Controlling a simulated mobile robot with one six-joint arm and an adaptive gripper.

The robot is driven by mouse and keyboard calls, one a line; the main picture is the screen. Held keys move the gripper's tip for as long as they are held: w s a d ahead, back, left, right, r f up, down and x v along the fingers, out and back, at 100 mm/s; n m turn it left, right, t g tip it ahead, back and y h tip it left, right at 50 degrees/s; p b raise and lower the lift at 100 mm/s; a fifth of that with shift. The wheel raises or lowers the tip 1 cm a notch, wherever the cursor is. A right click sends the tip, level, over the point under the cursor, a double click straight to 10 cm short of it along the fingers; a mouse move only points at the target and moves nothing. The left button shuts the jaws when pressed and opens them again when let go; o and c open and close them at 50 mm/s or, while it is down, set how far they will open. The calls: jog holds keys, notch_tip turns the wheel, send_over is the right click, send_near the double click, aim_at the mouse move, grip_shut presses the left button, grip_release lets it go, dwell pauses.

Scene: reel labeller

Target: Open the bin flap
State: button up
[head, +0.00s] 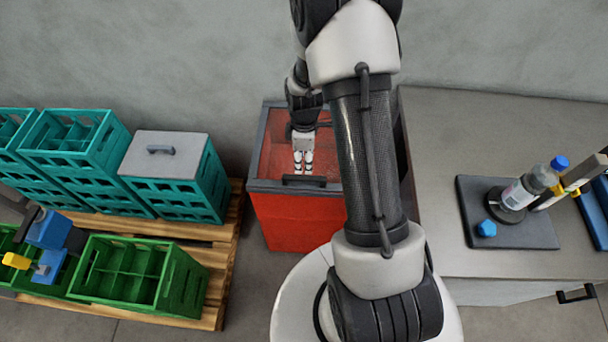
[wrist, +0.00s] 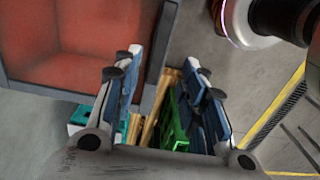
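The red bin (head: 295,220) stands against the wall in the head view, left of my arm. Its flap, a grey frame (head: 262,184) around a reddish see-through panel, appears to lie flat over the top. A dark bar handle (head: 304,181) sits on the flap's front edge. My gripper (head: 303,170) points down just behind the handle as seen there; whether it touches the flap, I cannot tell. In the wrist view my gripper (wrist: 163,60) has its fingers apart with nothing between them. The bin (wrist: 75,60) fills the upper left there; the handle does not show.
Teal crates (head: 175,190) and a green crate (head: 140,275) stand on a wooden pallet (head: 232,235) left of the bin. A grey lid with a handle (head: 160,155) covers one teal crate. The counter (head: 430,170) at right bears a bottle (head: 525,188) on a dark plate.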

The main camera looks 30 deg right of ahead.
aim_at(304, 177)
notch_tip(304, 177, down, 9)
jog(key=shift+r+b, duration=0.2)
jog(key=shift+b, duration=0.75)
jog(key=shift+c, duration=0.5)
grip_shut()
